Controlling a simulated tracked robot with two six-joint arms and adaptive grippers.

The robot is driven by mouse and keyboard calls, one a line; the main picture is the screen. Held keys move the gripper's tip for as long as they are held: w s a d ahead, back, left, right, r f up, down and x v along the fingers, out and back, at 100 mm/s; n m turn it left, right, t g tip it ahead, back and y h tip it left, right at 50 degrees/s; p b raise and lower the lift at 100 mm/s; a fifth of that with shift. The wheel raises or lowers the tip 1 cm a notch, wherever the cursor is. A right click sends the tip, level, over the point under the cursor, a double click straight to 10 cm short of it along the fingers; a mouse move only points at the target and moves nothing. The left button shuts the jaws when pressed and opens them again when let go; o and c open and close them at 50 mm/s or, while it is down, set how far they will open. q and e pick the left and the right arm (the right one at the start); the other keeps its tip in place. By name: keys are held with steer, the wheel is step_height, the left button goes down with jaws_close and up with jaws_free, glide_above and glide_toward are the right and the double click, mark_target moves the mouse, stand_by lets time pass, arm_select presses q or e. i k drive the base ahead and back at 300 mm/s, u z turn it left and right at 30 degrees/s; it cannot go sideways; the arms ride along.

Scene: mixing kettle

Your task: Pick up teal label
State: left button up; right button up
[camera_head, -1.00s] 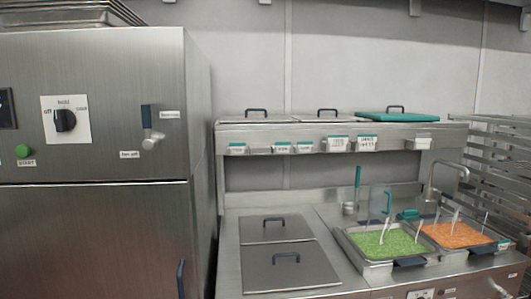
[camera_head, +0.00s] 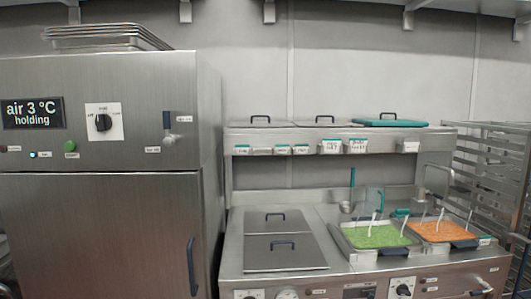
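Several small white labels with teal top edges hang along the front of the upper shelf. A white label or holder (camera_head: 408,146) sits further right on the same shelf edge. Neither of my grippers shows in the head view.
A steel cabinet (camera_head: 100,225) with a display reading "air 3 °C holding" stands on the left. The counter holds two lidded wells (camera_head: 285,253), a pan of green food (camera_head: 375,237) and a pan of orange food (camera_head: 443,232). A wire rack (camera_head: 493,160) stands at right.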

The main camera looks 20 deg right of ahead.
mark_target(281, 148)
steer(key=z, duration=0.15)
steer(key=i, duration=0.9)
steer(key=u, duration=0.2)
steer(key=k, duration=0.75)
steer(key=z, duration=0.25)
steer(key=i, duration=0.55)
steer(key=u, duration=0.05)
